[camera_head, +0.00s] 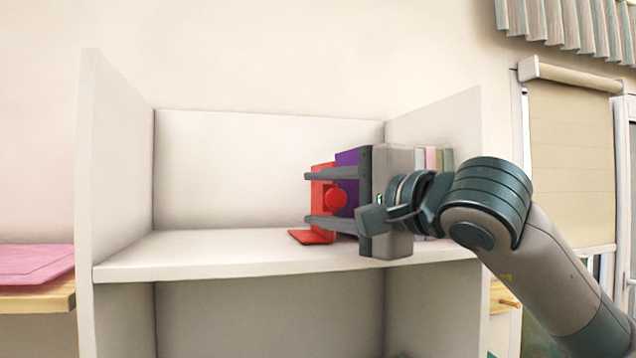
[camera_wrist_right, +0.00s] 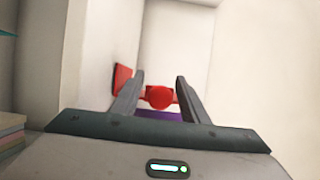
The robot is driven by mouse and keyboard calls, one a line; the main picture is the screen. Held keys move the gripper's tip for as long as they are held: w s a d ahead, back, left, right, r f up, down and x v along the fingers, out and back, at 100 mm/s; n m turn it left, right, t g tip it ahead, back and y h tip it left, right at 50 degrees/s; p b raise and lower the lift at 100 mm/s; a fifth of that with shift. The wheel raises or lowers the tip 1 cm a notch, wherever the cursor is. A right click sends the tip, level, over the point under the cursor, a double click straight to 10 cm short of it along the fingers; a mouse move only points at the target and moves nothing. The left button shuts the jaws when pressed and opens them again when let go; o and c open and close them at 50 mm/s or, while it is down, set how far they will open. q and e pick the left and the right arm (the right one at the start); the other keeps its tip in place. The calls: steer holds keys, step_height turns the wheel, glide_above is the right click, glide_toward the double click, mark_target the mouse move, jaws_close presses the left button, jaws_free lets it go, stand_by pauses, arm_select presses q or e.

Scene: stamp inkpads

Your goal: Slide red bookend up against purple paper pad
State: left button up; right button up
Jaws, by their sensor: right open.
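The red bookend (camera_head: 318,237) stands on the white shelf, with a flat base and an upright plate with a round red knob (camera_head: 336,199). The purple paper pad (camera_head: 349,160) stands upright just right of the bookend's plate; whether they touch is hidden by my gripper. My right gripper (camera_head: 308,197) reaches in from the right, its two fingers open above and below the knob. In the right wrist view the knob (camera_wrist_right: 160,97) shows between the open fingertips (camera_wrist_right: 159,78), with a strip of the purple pad (camera_wrist_right: 158,115) nearer the palm. My left gripper is not in view.
The white shelf (camera_head: 200,255) has a left wall, a back panel and a right wall (camera_head: 450,115). Pale pink and green upright items (camera_head: 431,158) stand behind my right gripper. The shelf's left part is clear. A pink mat (camera_head: 35,264) lies at far left.

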steer(key=shift+w+a, duration=0.3)
jaws_close()
steer(key=shift+w+d+f, duration=0.15)
steer(key=shift+d, duration=0.15)
steer(key=d+b, duration=0.1)
steer(key=w+d+b, duration=0.1)
steer(key=d, duration=0.1)
steer(key=shift+d, duration=0.1)
steer(key=shift+w+d, duration=0.1)
steer(key=shift+d, duration=0.25)
jaws_free()
steer(key=shift+a, duration=0.1)
